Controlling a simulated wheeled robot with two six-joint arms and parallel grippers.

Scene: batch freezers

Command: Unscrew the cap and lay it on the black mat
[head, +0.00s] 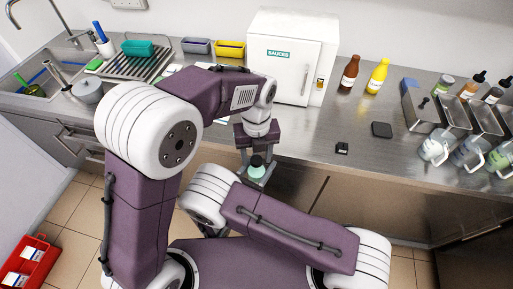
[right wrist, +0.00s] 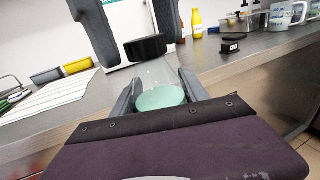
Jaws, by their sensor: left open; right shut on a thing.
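A bottle with pale green contents (head: 256,173) is held in front of the counter edge. It also shows in the right wrist view (right wrist: 160,98), where its upper part looks clear. Its black cap (right wrist: 145,48) is at the top of the bottle; whether it is still threaded on cannot be told. My right gripper (right wrist: 158,92) is shut on the bottle's body. My left gripper (head: 257,157) points down from above, its fingers open and apart on either side of the cap. A dark flat square, seemingly the black mat (head: 382,130), lies bare on the counter to the right.
A small black box (head: 342,148) lies on the counter left of the mat. A white freezer (head: 292,60) stands at the back. Brown (head: 349,73) and yellow (head: 377,76) bottles stand right of it.

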